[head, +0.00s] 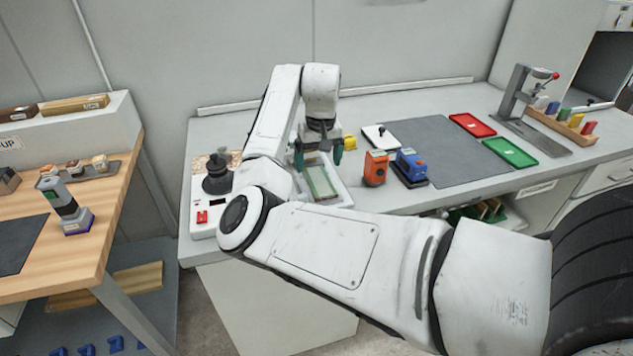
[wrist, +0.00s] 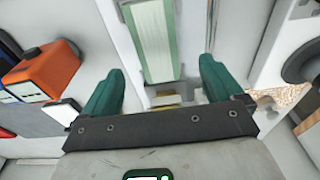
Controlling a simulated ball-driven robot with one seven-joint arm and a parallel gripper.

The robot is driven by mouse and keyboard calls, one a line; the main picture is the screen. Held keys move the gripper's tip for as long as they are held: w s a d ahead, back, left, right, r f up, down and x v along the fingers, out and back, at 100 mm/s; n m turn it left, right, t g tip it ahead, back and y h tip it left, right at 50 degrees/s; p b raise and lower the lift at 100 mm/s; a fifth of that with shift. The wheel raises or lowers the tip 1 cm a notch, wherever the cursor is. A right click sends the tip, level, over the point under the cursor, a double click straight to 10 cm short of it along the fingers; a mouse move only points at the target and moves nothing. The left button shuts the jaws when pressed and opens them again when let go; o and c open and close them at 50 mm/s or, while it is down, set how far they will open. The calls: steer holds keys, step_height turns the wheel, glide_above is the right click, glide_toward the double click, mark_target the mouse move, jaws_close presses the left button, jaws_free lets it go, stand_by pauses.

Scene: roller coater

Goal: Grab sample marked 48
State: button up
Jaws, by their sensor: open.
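My gripper (head: 319,154) is open, with its two green fingers pointing down over a white tray (head: 341,193) on the grey bench. A flat green-edged sample panel (head: 321,182) with a pale middle lies in the tray. In the wrist view the panel (wrist: 152,40) shows ahead of and between the open fingers (wrist: 160,95), and nothing is seen held. I cannot read any number 48 on it. Part of the tray is hidden behind my arm.
An orange device (head: 376,168) and a blue device (head: 411,166) stand right of the tray. A dark mat (head: 450,150), a red tray (head: 472,125) and a green tray (head: 510,152) lie further right. A black-topped instrument (head: 217,176) stands left. A wooden table (head: 105,205) is at far left.

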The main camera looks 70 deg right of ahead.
mark_target(319, 181)
steer(key=shift+d+f+p, duration=0.15)
steer(key=shift+f+p, duration=0.1)
steer(key=shift+f, duration=1.3)
steer(key=shift+d+f+p, duration=0.1)
steer(key=shift+f+p, duration=0.15)
steer(key=shift+f, duration=1.3)
steer(key=c, duration=1.2)
steer(key=shift+r, duration=0.2)
